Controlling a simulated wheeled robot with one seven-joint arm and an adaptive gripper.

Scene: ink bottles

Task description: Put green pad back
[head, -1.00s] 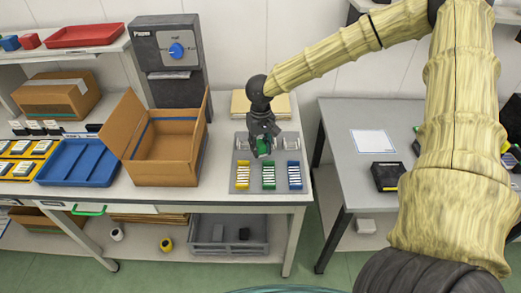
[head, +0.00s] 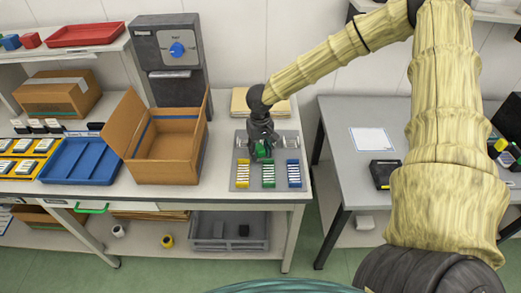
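My gripper (head: 263,153) points down over the back part of a grey tray (head: 242,149) on the workbench. A green pad (head: 262,150) shows between its fingers, which look closed on it. The fingers and wrist hide part of the pad. I cannot tell whether the pad touches the tray. In front of it, the tray holds a yellow block (head: 243,174), a green block (head: 268,174) and a blue block (head: 294,173), each with pale stripes, side by side.
An open cardboard box (head: 165,172) stands left of the tray, with a blue tray (head: 80,160) beyond it. Behind my gripper lies a flat tan stack (head: 240,100). A dark dispenser (head: 170,85) stands at the back. A grey table (head: 345,180) is to the right.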

